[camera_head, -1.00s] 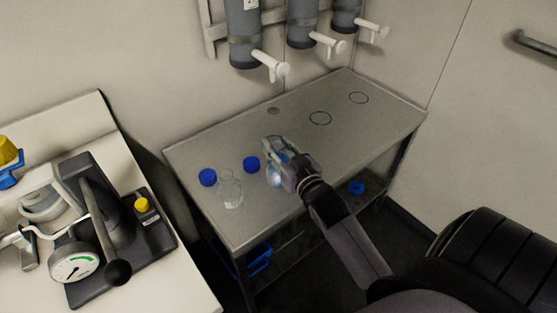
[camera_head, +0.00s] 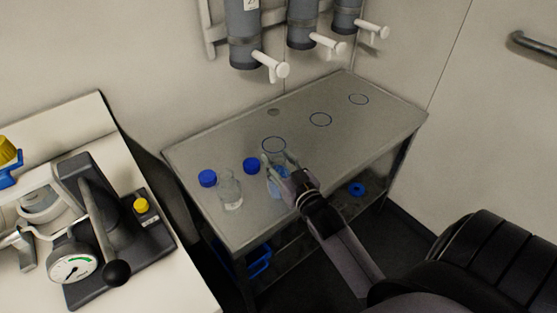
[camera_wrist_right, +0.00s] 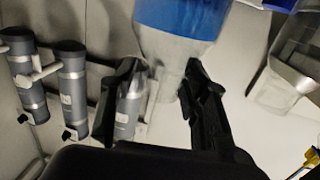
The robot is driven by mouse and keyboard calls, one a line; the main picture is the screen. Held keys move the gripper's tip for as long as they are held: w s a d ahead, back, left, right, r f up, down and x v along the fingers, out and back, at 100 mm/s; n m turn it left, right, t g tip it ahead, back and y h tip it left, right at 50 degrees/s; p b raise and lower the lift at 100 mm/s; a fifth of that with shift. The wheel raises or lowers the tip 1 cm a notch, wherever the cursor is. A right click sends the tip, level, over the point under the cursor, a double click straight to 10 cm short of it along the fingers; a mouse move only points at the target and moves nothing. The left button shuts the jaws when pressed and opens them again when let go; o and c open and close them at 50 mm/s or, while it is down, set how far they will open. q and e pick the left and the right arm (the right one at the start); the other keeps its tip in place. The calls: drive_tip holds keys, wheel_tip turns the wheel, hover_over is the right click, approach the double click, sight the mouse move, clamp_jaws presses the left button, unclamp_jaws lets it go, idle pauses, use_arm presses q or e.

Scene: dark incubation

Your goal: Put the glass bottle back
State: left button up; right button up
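A glass bottle with blue liquid (camera_head: 274,188) is at my right gripper (camera_head: 277,168) over the front part of the metal table. In the right wrist view the bottle (camera_wrist_right: 180,22) has its clear neck between the two fingers of the right gripper (camera_wrist_right: 165,85), which look closed on it. Whether its base touches the table cannot be told. A second, clear glass bottle (camera_head: 230,191) stands uncapped to the left and also shows in the wrist view (camera_wrist_right: 280,85). Two blue caps (camera_head: 207,177) (camera_head: 251,165) lie on the table. My left gripper is out of view.
A bench with a gauge device (camera_head: 80,265) stands at left. The table's right half is clear.

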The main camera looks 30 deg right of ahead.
drive_tip(key=shift+o, duration=0.7)
drive_tip(key=shift+r, duration=0.1)
drive_tip(key=s+a, duration=0.1)
drive_tip(key=s, duration=1.1)
drive_tip(key=shift+a+r+b, duration=0.15)
drive_tip(key=shift+r+b, duration=0.25)
drive_tip(key=shift+b, duration=0.05)
